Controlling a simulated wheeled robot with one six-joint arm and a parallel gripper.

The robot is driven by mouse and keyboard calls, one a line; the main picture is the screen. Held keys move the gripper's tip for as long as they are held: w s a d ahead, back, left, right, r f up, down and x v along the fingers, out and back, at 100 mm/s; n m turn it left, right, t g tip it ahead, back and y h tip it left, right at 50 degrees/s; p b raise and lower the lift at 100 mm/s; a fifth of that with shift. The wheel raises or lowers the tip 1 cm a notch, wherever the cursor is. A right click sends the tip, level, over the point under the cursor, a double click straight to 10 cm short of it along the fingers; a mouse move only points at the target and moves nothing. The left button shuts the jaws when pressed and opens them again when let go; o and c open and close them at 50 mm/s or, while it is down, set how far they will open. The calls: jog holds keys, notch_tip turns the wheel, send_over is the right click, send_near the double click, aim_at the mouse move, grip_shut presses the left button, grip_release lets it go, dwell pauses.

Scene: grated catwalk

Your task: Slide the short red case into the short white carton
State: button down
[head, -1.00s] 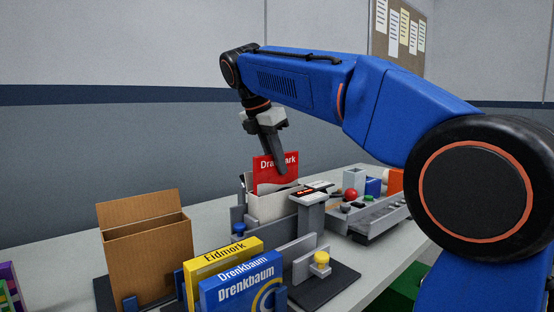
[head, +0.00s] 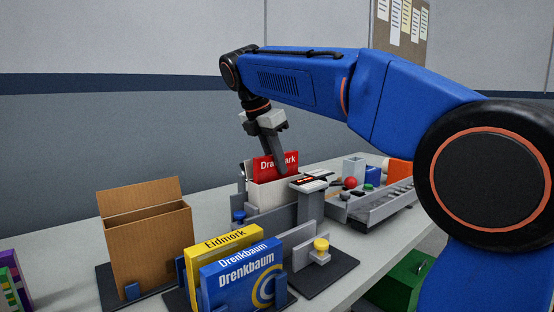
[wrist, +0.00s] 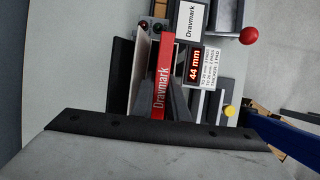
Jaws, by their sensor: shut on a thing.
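The red case (head: 283,161), lettered "Dravmark", stands upright with its lower part inside the open white carton (head: 268,197). Its upper part sticks out above the carton's rim. My gripper (head: 278,168) comes down from above and is shut on the case near its top. In the wrist view the case (wrist: 163,75) runs as a narrow red strip, with a pale carton edge along its left side. The case's lower end is hidden in the carton, and one finger is hidden behind the case in the head view.
A grey stand with a display (wrist: 194,66) reading "44 mm" is right beside the carton. A brown carton (head: 150,245), a yellow box (head: 205,262) and a blue box (head: 242,282) stand in front. A grey tray (head: 375,205) with small items lies to the right.

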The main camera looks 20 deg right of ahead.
jog(key=shift+f, duration=0.35)
dwell(0.3)
jog(key=c, duration=1.6)
grip_release()
jog(key=shift+c, duration=0.2)
jog(key=shift+r, duration=3.5)
